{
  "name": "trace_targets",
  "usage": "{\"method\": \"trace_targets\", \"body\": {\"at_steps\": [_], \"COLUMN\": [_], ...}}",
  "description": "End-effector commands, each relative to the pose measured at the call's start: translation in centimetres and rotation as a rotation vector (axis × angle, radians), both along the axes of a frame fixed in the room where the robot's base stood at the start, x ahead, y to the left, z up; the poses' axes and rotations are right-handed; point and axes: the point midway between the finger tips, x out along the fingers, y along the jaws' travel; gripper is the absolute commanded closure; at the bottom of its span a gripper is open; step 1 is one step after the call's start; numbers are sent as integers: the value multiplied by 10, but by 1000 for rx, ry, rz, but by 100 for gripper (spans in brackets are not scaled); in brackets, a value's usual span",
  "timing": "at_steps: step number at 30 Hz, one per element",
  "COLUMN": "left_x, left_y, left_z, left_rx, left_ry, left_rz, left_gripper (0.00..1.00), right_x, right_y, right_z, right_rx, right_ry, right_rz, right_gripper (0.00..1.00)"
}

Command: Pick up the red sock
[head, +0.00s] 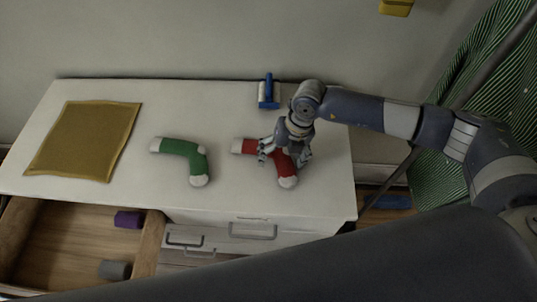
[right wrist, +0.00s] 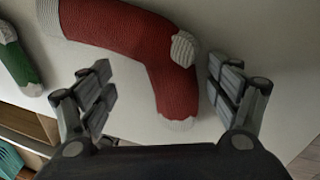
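The red sock (head: 280,164) lies bent on the white dresser top, right of the middle in the head view. It has a white cuff, heel patch and toe. My right gripper (head: 284,158) is over it, partly hiding its middle. In the right wrist view the red sock (right wrist: 172,85) passes between the two spread fingers of the right gripper (right wrist: 164,92). The fingers are open, with gaps on both sides of the sock. My left gripper is not in view.
A green sock (head: 186,156) lies to the left on the dresser (head: 235,185), with a mustard cloth (head: 85,140) farther left. A blue-and-white object (head: 268,93) stands at the back edge. An open drawer (head: 60,240) holds a purple block (head: 129,219) and a grey piece (head: 114,270).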

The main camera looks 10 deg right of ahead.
Motion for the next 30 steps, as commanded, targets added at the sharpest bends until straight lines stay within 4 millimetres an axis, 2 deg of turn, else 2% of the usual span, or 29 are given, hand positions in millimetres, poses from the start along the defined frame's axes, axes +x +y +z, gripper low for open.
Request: {"method": "trace_targets", "body": {"at_steps": [1, 6, 20, 26, 29, 30], "left_x": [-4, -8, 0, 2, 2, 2], "left_y": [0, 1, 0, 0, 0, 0], "left_z": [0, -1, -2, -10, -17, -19], "left_rx": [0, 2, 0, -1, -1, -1], "left_ry": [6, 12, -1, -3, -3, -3], "left_rz": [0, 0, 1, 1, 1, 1], "left_gripper": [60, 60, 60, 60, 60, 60], "right_x": [0, 0, 0, 1, 1, -7], "right_y": [0, 0, 0, -1, 0, 8], "right_z": [0, 0, 3, 19, 35, 34], "right_rx": [0, 0, 1, 0, 0, 2], "right_ry": [0, 0, -1, -3, -5, 0], "right_rz": [0, 0, 0, 0, 1, 7], "right_gripper": [37, 66, 67, 67, 67, 67]}}
